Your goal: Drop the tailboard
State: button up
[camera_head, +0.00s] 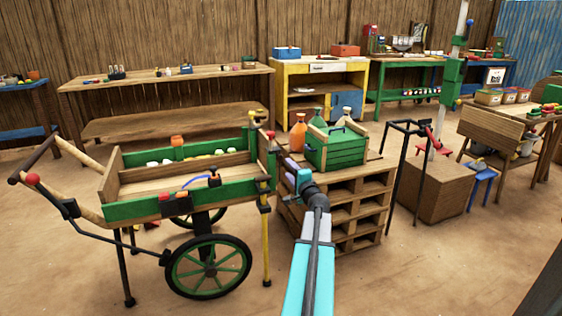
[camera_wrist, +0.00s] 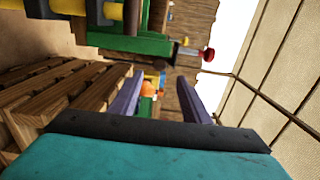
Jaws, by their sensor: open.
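The handcart (camera_head: 130,210) stands at the left with green-and-wood sides. Its tailboard (camera_head: 268,160) appears upright at the cart's right end, seen nearly edge-on. A red knob (camera_head: 270,134) sits at its top. In the wrist view a green board of the cart end (camera_wrist: 145,45) lies ahead of the jaws, with a red knob (camera_wrist: 208,54) on a pale stem beside it. My gripper (camera_head: 284,160) is just right of the tailboard, apart from it as far as I can tell. In the wrist view its purple jaws (camera_wrist: 158,80) are open, with nothing held between them.
A pallet stack (camera_head: 345,205) with a green crate (camera_head: 337,150) and bottles stands close right of my gripper. A yellow prop leg (camera_head: 265,240) stands under the cart's right end. A wooden block (camera_head: 435,185) is farther right. Floor is clear in front of the cart.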

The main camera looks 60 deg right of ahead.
aim_at(280, 158)
jog(key=shift+x, duration=5.1)
grip_shut()
